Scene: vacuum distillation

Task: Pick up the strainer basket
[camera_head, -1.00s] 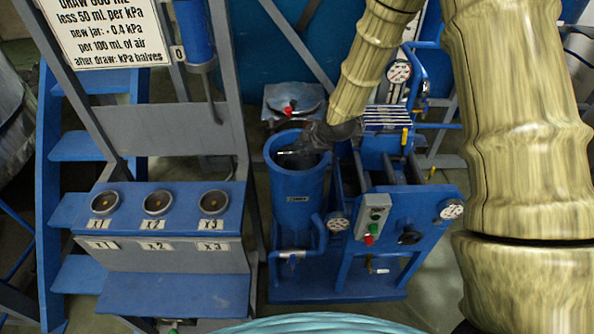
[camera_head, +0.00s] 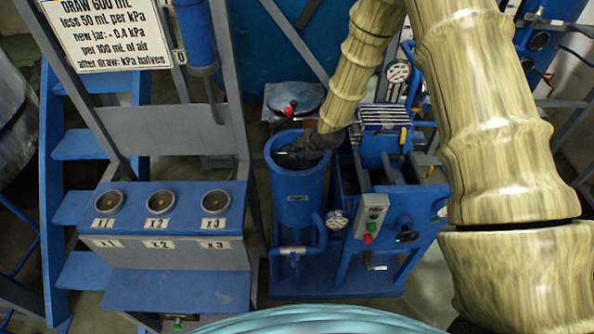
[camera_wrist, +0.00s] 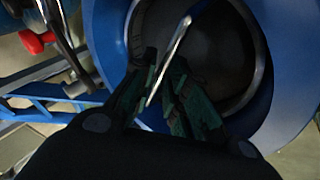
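A tall blue cylinder (camera_head: 299,208) stands open at the top, and my gripper (camera_head: 292,153) reaches into its mouth from above right. In the wrist view, my gripper (camera_wrist: 165,75) has green-padded fingers partly spread. A thin pale metal bar (camera_wrist: 170,58), which looks like the strainer basket's handle, runs slantwise between them. A gap seems to show between bar and pads. The rest of the strainer basket is not clearly seen; the inside of the cylinder is dark. In the head view, my wrist and fingers hide much of the opening.
A blue-grey panel (camera_head: 160,250) with three round sockets stands at the left, before blue steps (camera_head: 86,145).

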